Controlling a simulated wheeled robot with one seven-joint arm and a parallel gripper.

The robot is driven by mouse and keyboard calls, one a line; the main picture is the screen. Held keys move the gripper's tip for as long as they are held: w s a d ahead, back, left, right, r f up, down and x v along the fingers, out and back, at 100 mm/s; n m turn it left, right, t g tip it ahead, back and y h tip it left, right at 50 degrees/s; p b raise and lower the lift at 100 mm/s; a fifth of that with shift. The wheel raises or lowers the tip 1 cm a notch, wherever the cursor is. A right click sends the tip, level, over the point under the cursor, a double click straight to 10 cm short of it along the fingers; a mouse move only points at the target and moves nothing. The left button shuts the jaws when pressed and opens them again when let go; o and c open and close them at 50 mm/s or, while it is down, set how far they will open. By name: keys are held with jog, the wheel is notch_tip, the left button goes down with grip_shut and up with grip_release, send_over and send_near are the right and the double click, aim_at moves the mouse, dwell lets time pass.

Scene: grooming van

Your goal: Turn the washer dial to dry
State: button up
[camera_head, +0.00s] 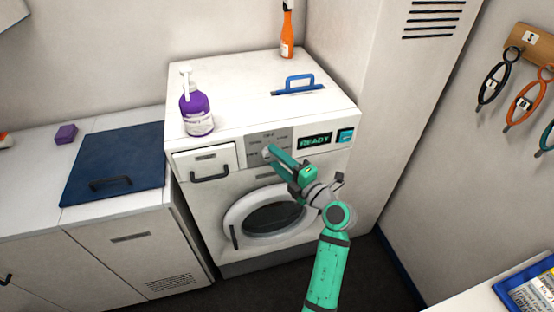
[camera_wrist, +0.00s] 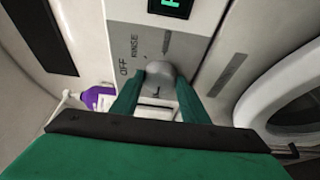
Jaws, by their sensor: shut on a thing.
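The washer (camera_head: 230,215) is a white front-loader with a control panel along its upper front edge. Its dial (camera_wrist: 159,74) is a grey round knob in the wrist view, with OFF and RINSE printed beside it; other labels are too small or hidden to read. In the head view the dial (camera_head: 267,151) is partly covered by my gripper (camera_head: 272,152). In the wrist view my gripper (camera_wrist: 158,85) has its two green fingers on either side of the knob, shut on it. Which label the dial points to cannot be told. The display (camera_head: 314,141) reads READY.
A drawer (camera_head: 205,160) is left of the dial, the round door (camera_head: 236,216) below.

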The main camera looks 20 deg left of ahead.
jog(key=shift+a, duration=0.1)
jog(key=o, duration=1.1)
jog(key=shift+c, duration=0.2)
jog(key=v, duration=1.1)
